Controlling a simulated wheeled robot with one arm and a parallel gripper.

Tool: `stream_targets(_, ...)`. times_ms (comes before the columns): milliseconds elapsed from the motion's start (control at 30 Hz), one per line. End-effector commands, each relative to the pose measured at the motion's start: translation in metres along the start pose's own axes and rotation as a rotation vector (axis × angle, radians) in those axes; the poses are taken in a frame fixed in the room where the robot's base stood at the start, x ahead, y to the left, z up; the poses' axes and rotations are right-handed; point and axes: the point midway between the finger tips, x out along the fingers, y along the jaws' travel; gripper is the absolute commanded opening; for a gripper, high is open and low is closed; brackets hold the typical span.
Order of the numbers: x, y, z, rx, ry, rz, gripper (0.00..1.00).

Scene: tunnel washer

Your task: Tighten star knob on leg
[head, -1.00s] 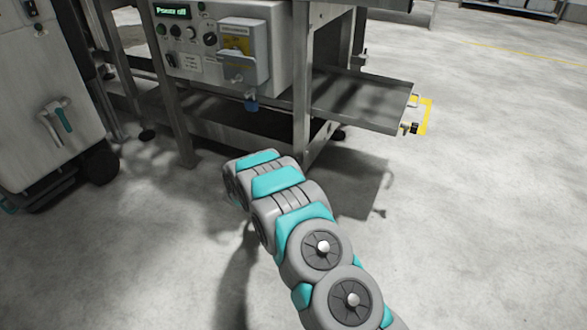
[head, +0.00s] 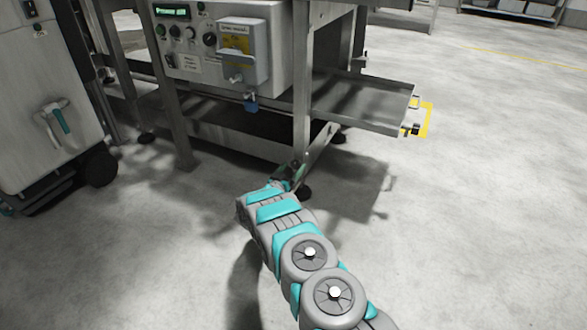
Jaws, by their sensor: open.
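The washer's near leg (head: 301,120) is a grey metal post that runs down to a dark round foot (head: 303,192) on the floor. My gripper (head: 291,172) is at the low end of this leg, beyond my grey and teal arm. It is small in the picture and partly hidden by the arm's last link. It is open, and I see nothing held in it. I cannot make out the star knob; it may be hidden behind the gripper. Whether the gripper touches the leg cannot be told.
The control panel (head: 190,66) with a display reading "Power off" is above. A low tray (head: 365,103) sticks out to the right, with a yellow-marked end (head: 423,119). A grey wheeled cabinet (head: 45,110) stands at left. The floor (head: 480,220) at right is clear.

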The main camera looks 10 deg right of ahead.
Motion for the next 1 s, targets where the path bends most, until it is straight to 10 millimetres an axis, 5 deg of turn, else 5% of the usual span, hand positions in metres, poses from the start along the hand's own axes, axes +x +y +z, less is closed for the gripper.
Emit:
stream_targets(433, 0.0115, 0.0003, 0.0006, -0.002, -0.002, -0.001, 0.89)
stream_targets(1000, 0.0113, 0.0004, 0.0008, -0.002, -0.002, -0.001, 0.24)
